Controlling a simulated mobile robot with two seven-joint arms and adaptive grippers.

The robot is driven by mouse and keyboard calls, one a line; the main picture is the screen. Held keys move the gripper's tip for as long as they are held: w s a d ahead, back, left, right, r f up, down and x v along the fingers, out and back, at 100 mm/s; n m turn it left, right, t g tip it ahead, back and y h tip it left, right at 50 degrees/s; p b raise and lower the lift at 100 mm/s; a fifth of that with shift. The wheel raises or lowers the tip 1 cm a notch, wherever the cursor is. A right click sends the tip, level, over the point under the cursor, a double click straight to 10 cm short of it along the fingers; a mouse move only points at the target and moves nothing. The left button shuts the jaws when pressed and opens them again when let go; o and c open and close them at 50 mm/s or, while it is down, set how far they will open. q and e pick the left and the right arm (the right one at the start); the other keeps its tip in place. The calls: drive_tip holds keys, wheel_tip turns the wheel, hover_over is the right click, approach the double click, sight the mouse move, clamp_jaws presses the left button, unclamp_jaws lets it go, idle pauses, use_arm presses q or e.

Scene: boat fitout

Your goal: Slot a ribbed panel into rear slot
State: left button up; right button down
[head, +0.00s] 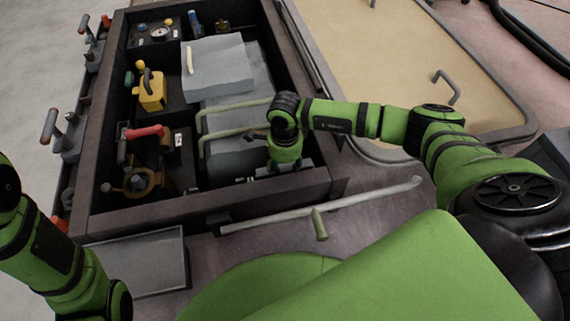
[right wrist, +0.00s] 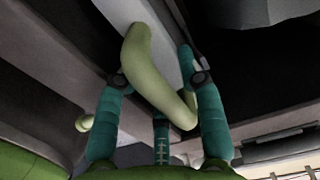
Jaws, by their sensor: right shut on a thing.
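The open dark box (head: 270,195) holds several grey panels with pale green bar handles. One light grey panel (head: 228,70) lies uppermost toward the back. Other grey panels (head: 232,155) lie nearer the front, their handles (head: 225,107) reaching toward my right gripper (head: 284,167). That gripper points down inside the box's front right part. In the right wrist view, its teal fingers are shut around a curved pale green handle (right wrist: 160,80), with a light grey panel (right wrist: 160,22) behind it. Ribs and the rear slot cannot be made out. My left gripper is outside the frame.
A yellow valve block (head: 152,92), a red-handled lever (head: 145,131) and a gauge (head: 158,33) fill the box's left side. A beige panel (head: 400,60) lies right.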

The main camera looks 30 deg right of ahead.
drive_tip(key=shift+f+b, duration=0.45)
drive_tip(key=shift+f, duration=0.25)
drive_tip(key=shift+f+b, duration=0.35)
drive_tip(key=shift+f, duration=0.2)
drive_tip(key=c, duration=0.7)
unclamp_jaws()
drive_tip(key=shift+r, duration=0.1)
drive_tip(key=shift+r, duration=0.5)
wheel_tip(320, 180, up, 11)
